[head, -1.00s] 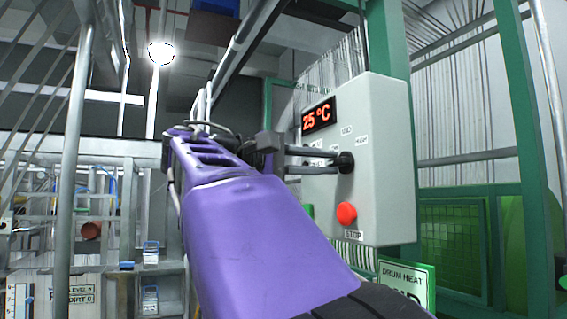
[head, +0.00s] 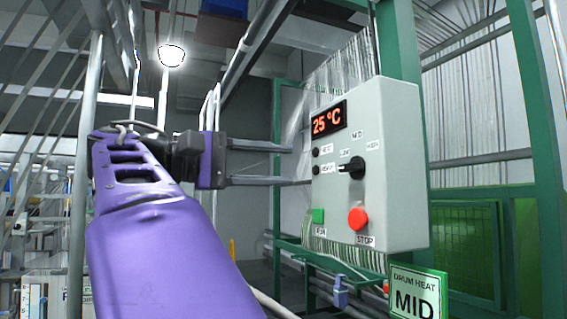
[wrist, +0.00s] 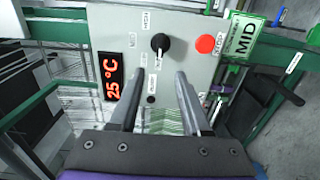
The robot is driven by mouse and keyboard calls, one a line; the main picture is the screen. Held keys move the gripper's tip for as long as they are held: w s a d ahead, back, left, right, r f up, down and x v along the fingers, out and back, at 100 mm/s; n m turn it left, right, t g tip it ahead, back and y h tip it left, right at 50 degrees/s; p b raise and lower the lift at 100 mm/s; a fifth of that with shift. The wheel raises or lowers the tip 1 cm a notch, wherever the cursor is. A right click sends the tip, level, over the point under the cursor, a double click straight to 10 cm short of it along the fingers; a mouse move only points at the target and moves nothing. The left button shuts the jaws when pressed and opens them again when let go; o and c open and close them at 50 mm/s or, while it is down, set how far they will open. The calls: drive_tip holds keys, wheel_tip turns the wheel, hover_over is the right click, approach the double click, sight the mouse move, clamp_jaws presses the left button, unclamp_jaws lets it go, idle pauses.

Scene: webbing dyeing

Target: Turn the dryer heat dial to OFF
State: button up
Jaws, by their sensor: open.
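The heat dial is a black knob (head: 352,168) on the front of a light grey control box (head: 400,210). In the head view its pale pointer mark lies toward the left, beside a small label I cannot read surely. The dial also shows in the wrist view (wrist: 160,43), ahead of my fingertips. A green-edged sign (head: 414,300) below the box reads DRUM HEAT MID. My gripper (head: 301,167) is open and empty, to the left of the dial and apart from it. Its two fingers show in the wrist view (wrist: 159,75), pointing toward the panel.
A red STOP button (head: 358,218) and a green button (head: 318,216) sit below the dial. A red display (head: 328,119) reads 25 °C. Two small black round parts (head: 316,152) lie left of the dial. Green posts (head: 409,60) stand behind the box.

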drive_tip(key=p+v, duration=0.1)
drive_tip(key=v, duration=0.5)
drive_tip(key=shift+a, duration=0.35)
